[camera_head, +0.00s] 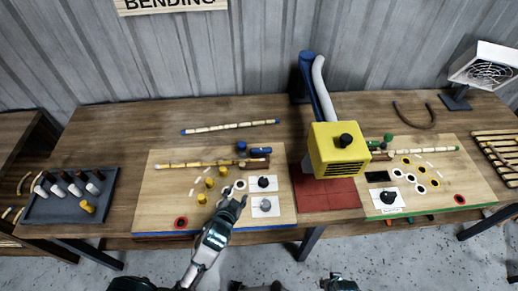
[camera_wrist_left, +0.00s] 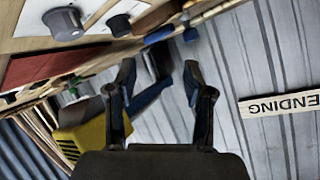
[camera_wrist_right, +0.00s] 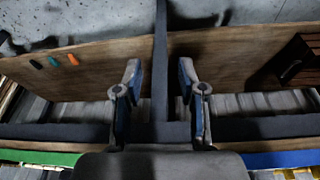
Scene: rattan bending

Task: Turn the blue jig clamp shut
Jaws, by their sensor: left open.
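The blue jig clamp (camera_head: 259,152) sits at the back right of the left board, with a smaller blue knob-like part beside it. A pale segmented rattan pole (camera_head: 190,164) lies along the board and reaches a brown block in front of the clamp. Blue parts also show at the top of the left wrist view (camera_wrist_left: 158,36). My left gripper (camera_head: 236,197) is open and empty above the board, in front of the clamp and apart from it. My right gripper (camera_wrist_right: 159,68) is open and empty, low near the table's underside; its fingers are not clear in the head view.
A yellow heater box (camera_head: 338,150) stands over a red mat to the right. Another board with a green clamp (camera_head: 388,138) lies beyond it. A dark peg tray (camera_head: 70,208) is at left.

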